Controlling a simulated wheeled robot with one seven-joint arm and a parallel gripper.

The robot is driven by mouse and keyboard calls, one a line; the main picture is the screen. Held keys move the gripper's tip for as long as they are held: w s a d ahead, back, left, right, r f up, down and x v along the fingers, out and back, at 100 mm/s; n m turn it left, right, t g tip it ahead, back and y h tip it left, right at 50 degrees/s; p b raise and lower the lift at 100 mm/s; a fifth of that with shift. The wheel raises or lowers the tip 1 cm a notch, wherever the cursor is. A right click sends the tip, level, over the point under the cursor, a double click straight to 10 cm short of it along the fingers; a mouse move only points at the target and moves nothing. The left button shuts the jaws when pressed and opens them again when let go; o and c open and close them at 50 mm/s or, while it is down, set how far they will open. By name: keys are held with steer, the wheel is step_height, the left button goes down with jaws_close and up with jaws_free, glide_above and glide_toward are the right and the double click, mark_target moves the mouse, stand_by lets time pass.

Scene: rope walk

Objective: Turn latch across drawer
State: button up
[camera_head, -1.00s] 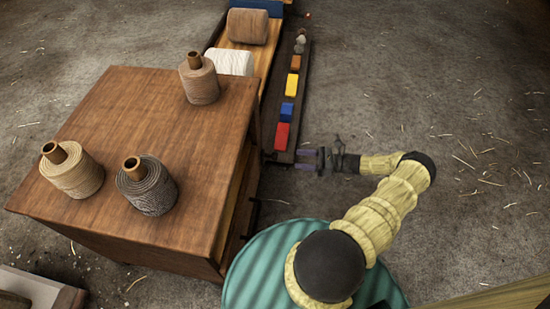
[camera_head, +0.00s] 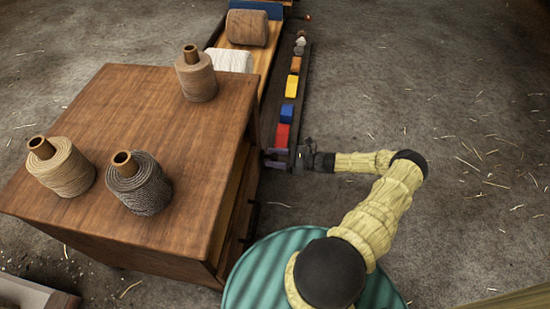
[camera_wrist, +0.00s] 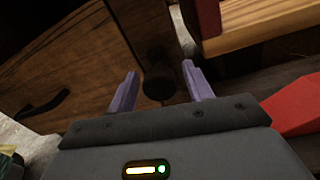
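The wooden cabinet (camera_head: 130,110) stands at left in the head view. Its front, facing right, is seen edge-on there. In the wrist view its dark wood front (camera_wrist: 95,50) fills the upper left. A dark rounded piece (camera_wrist: 158,86), which looks like the latch, sticks out from that front; its exact shape is unclear in shadow. A dark bar handle (camera_wrist: 42,104), apparently the drawer's, is to its left. My gripper (camera_head: 275,159) is close to the cabinet's far front corner. In the wrist view my gripper (camera_wrist: 160,83) is open, its purple fingers either side of the dark piece, with no visible contact.
A dark rail with red (camera_head: 283,134), blue (camera_head: 286,113) and yellow (camera_head: 291,86) blocks runs beyond my gripper. A wooden rack holds spools (camera_head: 247,28). Several twine cones (camera_head: 141,183) stand on the cabinet top. The floor at right is clear except for straw.

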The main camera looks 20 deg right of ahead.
steer(key=c, duration=0.8)
steer(key=shift+m+p, duration=0.35)
steer(key=shift+m, duration=0.05)
steer(key=m+p, duration=0.2)
steer(key=m, duration=0.1)
steer(key=m+p, duration=0.1)
steer(key=m, duration=0.4)
steer(key=shift+t, duration=0.3)
steer(key=m, duration=0.4)
steer(key=shift+m, duration=0.4)
steer(key=m, duration=0.5)
